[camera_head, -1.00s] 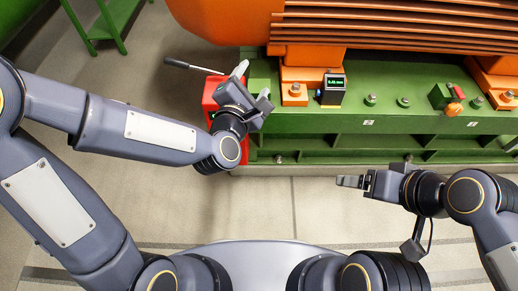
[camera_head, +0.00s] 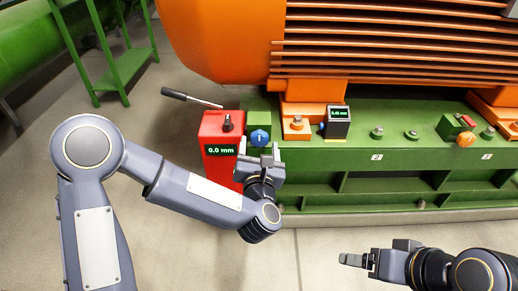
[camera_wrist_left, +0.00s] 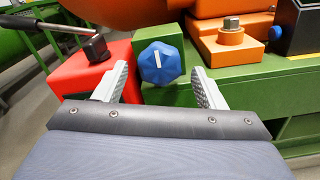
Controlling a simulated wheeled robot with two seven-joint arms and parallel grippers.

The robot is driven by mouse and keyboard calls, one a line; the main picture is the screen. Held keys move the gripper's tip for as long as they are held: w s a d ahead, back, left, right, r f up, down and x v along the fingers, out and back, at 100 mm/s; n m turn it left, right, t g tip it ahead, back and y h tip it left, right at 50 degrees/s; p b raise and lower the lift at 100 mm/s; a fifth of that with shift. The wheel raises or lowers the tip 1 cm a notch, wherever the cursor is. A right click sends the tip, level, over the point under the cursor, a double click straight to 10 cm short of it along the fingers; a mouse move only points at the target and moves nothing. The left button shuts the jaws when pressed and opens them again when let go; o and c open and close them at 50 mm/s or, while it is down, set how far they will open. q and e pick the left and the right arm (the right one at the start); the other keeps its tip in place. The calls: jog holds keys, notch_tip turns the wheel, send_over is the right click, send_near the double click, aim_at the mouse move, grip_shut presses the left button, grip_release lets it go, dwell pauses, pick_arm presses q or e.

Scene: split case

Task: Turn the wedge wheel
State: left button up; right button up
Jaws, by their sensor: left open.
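The wedge wheel is a blue faceted knob (camera_head: 259,138) with a white mark, on the front of a green block at the left end of the green base. In the left wrist view the blue knob (camera_wrist_left: 163,62) sits between and just beyond the two fingertips, with its white mark nearly upright. My left gripper (camera_head: 259,158) is open and empty in front of the knob, one finger to each side; I see no contact. My right gripper (camera_head: 352,260) is low at the right, away from the base, seen from the side, so its opening is unclear.
A red box (camera_head: 219,128) with a "0.0 mm" display and a black lever (camera_head: 182,96) stands just left of the knob. A small black gauge (camera_head: 337,122) and an orange foot with a bolt (camera_head: 297,126) are to the right. The orange motor (camera_head: 222,40) overhangs behind.

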pick_arm(q)
jog(key=shift+w, duration=0.35)
jog(key=c, duration=1)
